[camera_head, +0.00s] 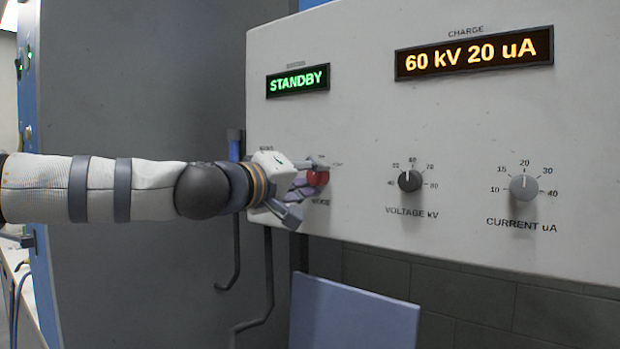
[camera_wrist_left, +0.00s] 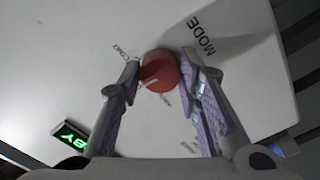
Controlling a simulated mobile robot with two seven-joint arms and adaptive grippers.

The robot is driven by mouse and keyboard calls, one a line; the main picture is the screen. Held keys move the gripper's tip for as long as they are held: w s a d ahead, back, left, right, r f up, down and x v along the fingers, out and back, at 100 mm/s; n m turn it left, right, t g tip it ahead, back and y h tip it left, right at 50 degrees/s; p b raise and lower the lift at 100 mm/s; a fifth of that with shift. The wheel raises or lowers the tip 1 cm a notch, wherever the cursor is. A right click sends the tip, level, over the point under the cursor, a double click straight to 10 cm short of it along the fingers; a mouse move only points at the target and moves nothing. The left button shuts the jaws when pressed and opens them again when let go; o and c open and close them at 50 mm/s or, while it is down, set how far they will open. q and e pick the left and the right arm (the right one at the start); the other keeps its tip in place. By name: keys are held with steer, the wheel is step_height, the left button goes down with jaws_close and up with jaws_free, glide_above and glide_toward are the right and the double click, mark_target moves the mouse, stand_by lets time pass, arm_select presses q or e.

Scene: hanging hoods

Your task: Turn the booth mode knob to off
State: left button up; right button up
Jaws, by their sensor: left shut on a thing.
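The booth mode knob (camera_head: 319,178) is red and sits at the left of the white panel, under the green STANDBY display (camera_head: 298,81). In the left wrist view the red knob (camera_wrist_left: 160,68) has a white pointer line and small labels around it, with MODE printed beside it. My left gripper (camera_head: 308,184) is shut on the knob; in the left wrist view its two fingers (camera_wrist_left: 161,73) lie on either side of it. The fingers and wrist hide part of the knob and its labels in the head view. My right gripper is not in view.
To the right on the panel (camera_head: 460,120) are a black voltage knob (camera_head: 410,181), a grey current knob (camera_head: 523,187) and an orange display (camera_head: 474,54) reading 60 kV 20 uA. A light blue-grey board (camera_head: 352,315) stands below the panel. Dark pipes (camera_head: 268,280) run below my left wrist.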

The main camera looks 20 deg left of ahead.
arm_select(q)
steer(key=shift+n, duration=0.5)
stand_by(0.3)
steer(key=o, duration=1.1)
steer(key=shift+o, duration=0.2)
steer(key=v, duration=1.2)
